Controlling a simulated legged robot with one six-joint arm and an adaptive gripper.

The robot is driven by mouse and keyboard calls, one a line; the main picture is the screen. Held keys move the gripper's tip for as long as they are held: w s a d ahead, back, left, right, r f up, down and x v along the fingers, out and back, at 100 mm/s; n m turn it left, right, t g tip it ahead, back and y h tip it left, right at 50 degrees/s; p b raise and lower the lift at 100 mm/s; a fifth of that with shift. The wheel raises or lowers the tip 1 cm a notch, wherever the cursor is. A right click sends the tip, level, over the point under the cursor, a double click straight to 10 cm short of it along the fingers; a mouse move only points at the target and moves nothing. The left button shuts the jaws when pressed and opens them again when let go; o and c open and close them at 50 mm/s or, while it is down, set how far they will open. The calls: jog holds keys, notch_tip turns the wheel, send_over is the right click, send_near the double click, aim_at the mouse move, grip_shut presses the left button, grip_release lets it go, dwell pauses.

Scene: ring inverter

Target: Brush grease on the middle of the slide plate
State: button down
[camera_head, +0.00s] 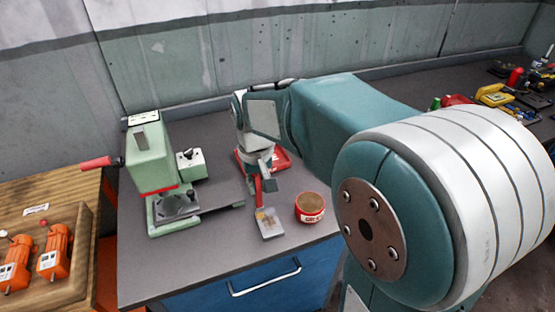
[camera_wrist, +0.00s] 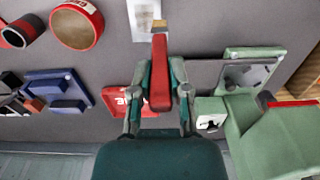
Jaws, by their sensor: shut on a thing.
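My gripper (camera_wrist: 160,92) is shut on a red-handled brush (camera_wrist: 160,75), which also shows in the head view (camera_head: 258,188). The brush's pale tan end points at a small light grey plate (camera_head: 270,227), which looks like the slide plate. The plate has yellowish-brown marks near its middle and lies flat on the bench; it shows partly at the top of the wrist view (camera_wrist: 144,10). The brush end overlaps the plate's near edge in the wrist view; I cannot tell whether they touch. A round red tin (camera_head: 310,208) with brown contents stands open to the plate's right.
A green machine (camera_head: 152,165) stands left on the grey bench (camera_head: 215,268), its dark bar reaching toward the plate. A red tray (camera_head: 283,160) lies behind my gripper. A wooden table (camera_head: 85,192) with orange motors is at left. Several tools lie far right.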

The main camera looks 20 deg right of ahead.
aim_at(255, 176)
jog(key=shift+a+r, duration=0.2)
jog(key=shift+r, duration=0.55)
jog(key=shift+a+r, duration=0.2)
jog(key=shift+r, duration=0.5)
jog(key=shift+d+r, duration=0.1)
jog(key=shift+d, duration=0.15)
jog(key=shift+a, duration=0.1)
